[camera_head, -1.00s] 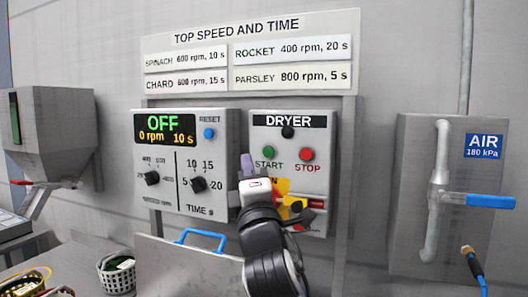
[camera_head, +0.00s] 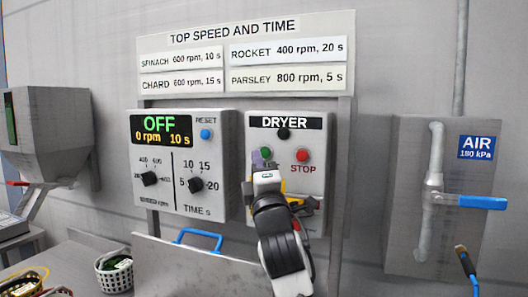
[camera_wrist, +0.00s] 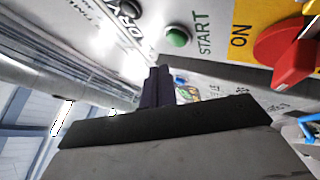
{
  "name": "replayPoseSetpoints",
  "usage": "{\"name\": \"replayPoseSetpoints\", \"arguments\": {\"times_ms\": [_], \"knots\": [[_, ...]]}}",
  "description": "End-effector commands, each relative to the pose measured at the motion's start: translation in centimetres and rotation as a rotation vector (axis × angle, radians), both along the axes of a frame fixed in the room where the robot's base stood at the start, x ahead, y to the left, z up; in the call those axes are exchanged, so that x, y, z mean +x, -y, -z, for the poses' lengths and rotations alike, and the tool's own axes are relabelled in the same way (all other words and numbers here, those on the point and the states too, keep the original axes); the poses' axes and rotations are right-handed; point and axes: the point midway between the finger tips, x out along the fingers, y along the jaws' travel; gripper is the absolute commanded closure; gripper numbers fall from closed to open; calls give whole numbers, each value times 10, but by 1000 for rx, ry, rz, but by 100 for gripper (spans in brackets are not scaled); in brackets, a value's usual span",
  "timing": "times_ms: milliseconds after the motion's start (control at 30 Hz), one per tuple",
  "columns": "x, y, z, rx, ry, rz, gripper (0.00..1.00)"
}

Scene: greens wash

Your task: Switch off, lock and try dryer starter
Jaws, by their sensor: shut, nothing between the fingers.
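The dryer starter (camera_head: 258,205) is a grey box on the wall panel with a DRYER label. It has a dark lamp (camera_head: 283,133), a green START button (camera_head: 267,152) and a red STOP button (camera_head: 302,155). My gripper (camera_head: 259,160) is shut and empty, its tips just in front of or beside START; contact cannot be told. The wrist view shows my dark fingers (camera_wrist: 158,88) below START (camera_wrist: 177,37). There, a red switch handle (camera_wrist: 285,55) sits on a yellow plate (camera_wrist: 258,14) near the word ON. My gripper hides most of the switch in the head view.
A speed and time controller (camera_head: 185,170) reading OFF, 0 rpm stands left of the starter. A blue-handled lid (camera_head: 200,240) lies below. An air valve (camera_head: 470,201) is at right, a basket (camera_head: 115,275) at lower left.

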Motion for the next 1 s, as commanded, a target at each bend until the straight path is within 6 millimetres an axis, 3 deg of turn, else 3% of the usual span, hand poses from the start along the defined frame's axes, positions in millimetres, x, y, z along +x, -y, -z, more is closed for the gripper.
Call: {"name": "replayPoseSetpoints", "arguments": {"times_ms": [300, 1000], "knots": [[17, 7, 0, -1, 2, 0, 100], [18, 7, 0, -1, 2, 0, 100]]}}
